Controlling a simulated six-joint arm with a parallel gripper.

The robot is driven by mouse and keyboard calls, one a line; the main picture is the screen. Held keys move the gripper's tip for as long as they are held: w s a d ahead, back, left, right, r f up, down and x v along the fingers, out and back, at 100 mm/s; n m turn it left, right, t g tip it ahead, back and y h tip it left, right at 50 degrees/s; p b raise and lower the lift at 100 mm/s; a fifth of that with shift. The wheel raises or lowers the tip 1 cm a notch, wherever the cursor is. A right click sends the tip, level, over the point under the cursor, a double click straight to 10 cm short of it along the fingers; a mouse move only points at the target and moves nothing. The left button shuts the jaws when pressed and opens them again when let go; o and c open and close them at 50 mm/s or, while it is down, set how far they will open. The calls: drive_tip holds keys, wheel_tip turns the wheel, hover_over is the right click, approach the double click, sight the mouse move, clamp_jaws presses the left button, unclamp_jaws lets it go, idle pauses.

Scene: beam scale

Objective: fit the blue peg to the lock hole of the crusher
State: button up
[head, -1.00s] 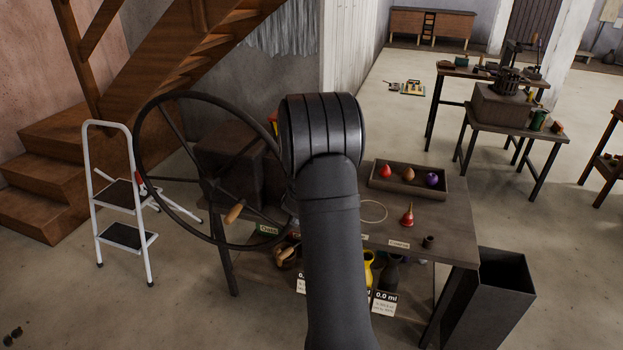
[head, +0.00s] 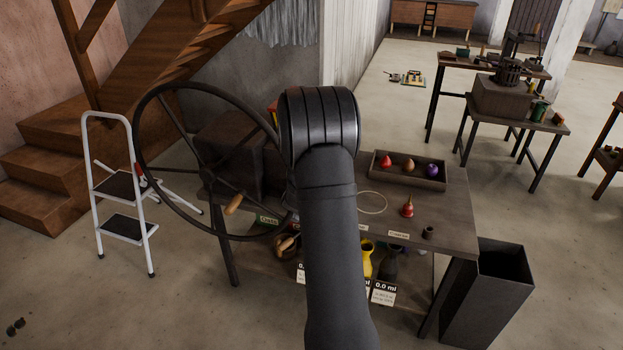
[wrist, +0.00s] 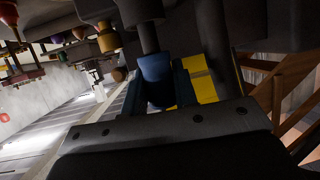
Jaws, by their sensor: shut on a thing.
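In the wrist view my gripper (wrist: 158,88) is shut on the blue peg (wrist: 155,68), which shows between the two fingers. A dark rod and a wider dark cylinder (wrist: 139,10) line up with the peg's far end; I cannot tell whether they touch it. In the head view my own arm hides the gripper and the peg. A large spoked handwheel (head: 147,110) with a wooden handle (head: 233,204) stands left of my arm, in front of a dark block-shaped body (head: 228,150), perhaps the crusher. I cannot make out the lock hole in either view.
The workbench (head: 448,212) holds a tray (head: 408,180) of coloured pieces and a red piece (head: 407,207). A dark bin (head: 487,300) stands at its right end. A white stepladder (head: 150,235) stands left of the wheel. Yellow parts (wrist: 203,85) lie close beside my gripper.

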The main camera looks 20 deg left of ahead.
drive_tip(key=shift+f, duration=0.15)
drive_tip(key=shift+f, duration=0.65)
drive_tip(key=shift+f, duration=0.2)
drive_tip(key=shift+f, duration=0.35)
drive_tip(key=o, duration=1.1)
drive_tip(key=shift+c, duration=0.2)
drive_tip(key=shift+s+r, duration=0.1)
drive_tip(key=shift+s, duration=0.05)
drive_tip(key=v, duration=1.7)
drive_tip(key=shift+s, duration=0.1)
